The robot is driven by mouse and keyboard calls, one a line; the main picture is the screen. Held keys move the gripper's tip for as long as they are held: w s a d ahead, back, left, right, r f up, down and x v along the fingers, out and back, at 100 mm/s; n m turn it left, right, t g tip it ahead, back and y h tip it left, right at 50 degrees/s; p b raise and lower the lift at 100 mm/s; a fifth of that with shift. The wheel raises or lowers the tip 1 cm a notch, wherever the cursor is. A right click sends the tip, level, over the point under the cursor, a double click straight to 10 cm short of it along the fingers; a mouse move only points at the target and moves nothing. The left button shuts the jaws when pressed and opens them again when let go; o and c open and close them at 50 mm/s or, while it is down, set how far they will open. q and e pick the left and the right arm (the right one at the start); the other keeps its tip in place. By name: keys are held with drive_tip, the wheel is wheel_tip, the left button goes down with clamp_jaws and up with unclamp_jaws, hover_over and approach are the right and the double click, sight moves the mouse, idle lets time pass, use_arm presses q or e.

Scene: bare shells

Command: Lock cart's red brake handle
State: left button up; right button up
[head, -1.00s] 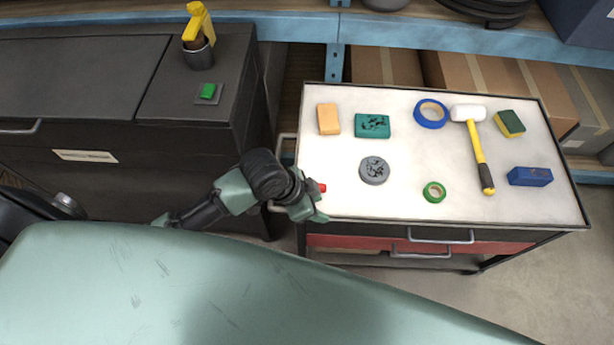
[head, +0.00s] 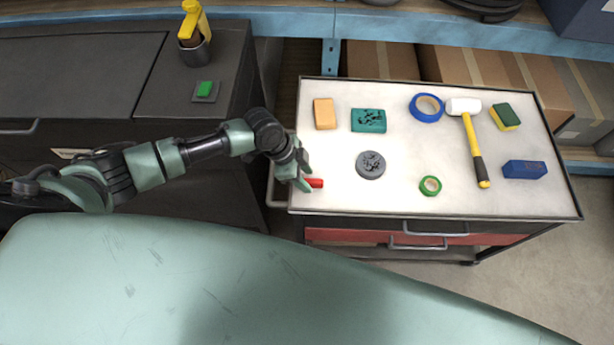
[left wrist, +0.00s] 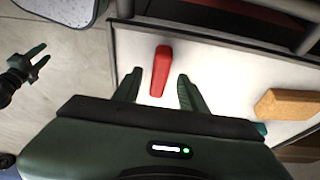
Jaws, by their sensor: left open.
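The cart (head: 450,205) has a white top and a dark rim. Its red brake handle (head: 315,183) shows at the top's left edge, near the front corner, partly hidden by my left gripper (head: 303,176). In the left wrist view the red handle (left wrist: 161,72) is a tapered bar over the white top. My left gripper (left wrist: 158,78) is open there, with one finger on each side of the handle and a visible gap to both. My right gripper (left wrist: 40,60) shows at the left of that view, well away from the handle, its two fingers apart and empty.
On the cart top lie an orange block (head: 325,113), a teal block (head: 368,120), a grey disc (head: 370,165), tape rolls, a mallet (head: 474,150), a sponge and a blue block. A dark cabinet (head: 110,100) stands left. Blue shelving (head: 450,33) is behind.

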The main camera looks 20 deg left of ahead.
use_arm(q)
drive_tip(key=shift+d+f, duration=0.25)
drive_tip(key=shift+f, duration=0.3)
drive_tip(key=shift+c, duration=0.3)
clamp_jaws()
